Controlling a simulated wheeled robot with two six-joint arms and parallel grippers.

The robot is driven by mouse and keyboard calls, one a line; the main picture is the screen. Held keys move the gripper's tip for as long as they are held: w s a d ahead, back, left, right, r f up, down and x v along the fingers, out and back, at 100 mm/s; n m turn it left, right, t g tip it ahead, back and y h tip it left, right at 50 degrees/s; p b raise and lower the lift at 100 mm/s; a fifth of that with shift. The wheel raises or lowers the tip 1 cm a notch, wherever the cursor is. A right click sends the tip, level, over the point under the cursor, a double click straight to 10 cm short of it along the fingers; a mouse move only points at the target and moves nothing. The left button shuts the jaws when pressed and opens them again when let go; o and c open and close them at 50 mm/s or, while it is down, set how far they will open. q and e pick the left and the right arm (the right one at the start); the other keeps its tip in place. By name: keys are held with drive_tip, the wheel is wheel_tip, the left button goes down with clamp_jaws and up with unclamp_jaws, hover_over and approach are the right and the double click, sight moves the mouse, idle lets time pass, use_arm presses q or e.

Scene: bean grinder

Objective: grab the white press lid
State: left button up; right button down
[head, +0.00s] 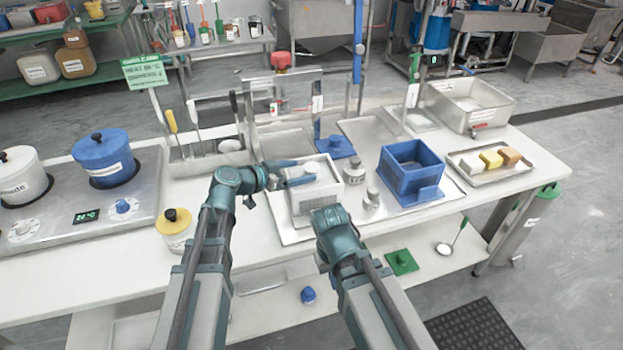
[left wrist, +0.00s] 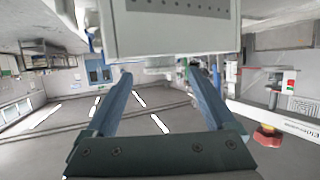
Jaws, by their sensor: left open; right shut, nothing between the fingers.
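A white press box (head: 322,199) stands on a metal tray near the middle of the bench. A pale rounded knob (head: 311,167) shows on its top, seemingly part of the white press lid. My left gripper (head: 301,171) reaches in from the left, open, with its blue-grey fingers over the top of the box near the knob. In the left wrist view the open fingers (left wrist: 158,74) have nothing between them. A pale grey-white body with dark holes (left wrist: 175,28) fills the top there. My right gripper (head: 328,218) is shut and empty in front of the box; its fingertips are largely hidden.
A blue open box (head: 411,177) and small metal weights (head: 372,198) stand to the right. A blue press lid (head: 336,147) lies behind the white box. A yellow-lidded jar (head: 175,228) is left of my left arm. A green lid (head: 402,262) lies on the lower shelf.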

sight(307, 169)
use_arm(q)
drive_tip(key=b+x, duration=0.1)
drive_tip(key=x, duration=0.4)
drive_tip(key=shift+w+b, duration=0.1)
drive_tip(key=shift+b, duration=0.3)
clamp_jaws()
